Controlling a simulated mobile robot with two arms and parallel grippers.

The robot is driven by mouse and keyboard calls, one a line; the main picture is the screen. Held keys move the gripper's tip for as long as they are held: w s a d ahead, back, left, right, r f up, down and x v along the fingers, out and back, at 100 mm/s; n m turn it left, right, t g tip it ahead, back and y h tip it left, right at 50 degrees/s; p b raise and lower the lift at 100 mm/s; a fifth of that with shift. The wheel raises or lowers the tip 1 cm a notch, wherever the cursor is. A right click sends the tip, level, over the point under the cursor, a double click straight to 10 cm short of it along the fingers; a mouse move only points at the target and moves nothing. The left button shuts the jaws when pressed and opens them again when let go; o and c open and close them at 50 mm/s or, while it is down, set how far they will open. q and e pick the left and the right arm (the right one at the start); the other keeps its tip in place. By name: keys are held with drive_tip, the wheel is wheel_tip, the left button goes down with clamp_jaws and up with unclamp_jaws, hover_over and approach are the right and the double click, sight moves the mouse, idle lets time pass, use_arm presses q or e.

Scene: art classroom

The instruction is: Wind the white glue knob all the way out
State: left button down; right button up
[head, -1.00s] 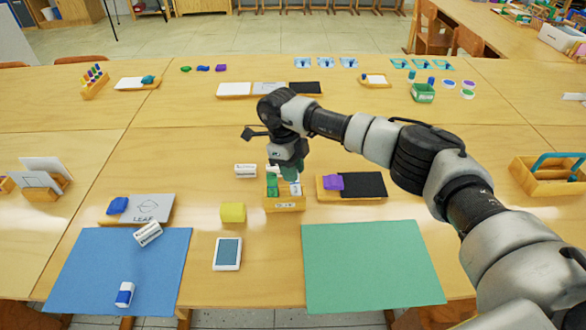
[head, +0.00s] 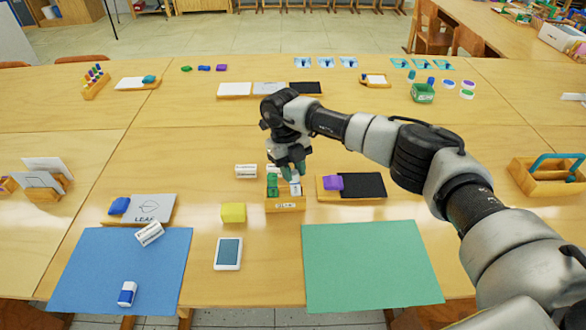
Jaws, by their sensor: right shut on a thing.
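A small wooden holder (head: 286,208) with a label stands near the middle of the table. A green glue stick (head: 272,187) stands in its left part and a white glue stick (head: 295,189) in its right part. My right gripper (head: 292,174) points down over the holder. It is shut at the top of the white glue stick, where the white knob is mostly hidden by the fingers. How far the knob is wound out is too small to tell. My left gripper is not in view.
A white block (head: 246,171) lies left of the holder, with a yellow block (head: 233,212) in front of it. A tray (head: 330,192) with a purple block (head: 334,182) is close on the right. The green mat (head: 370,262) in front is bare.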

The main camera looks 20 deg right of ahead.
drive_tip(key=shift+f, duration=0.1)
drive_tip(key=o, duration=0.7)
drive_tip(key=b+v, duration=0.1)
drive_tip(key=v, duration=1)
drive_tip(key=shift+f, duration=0.1)
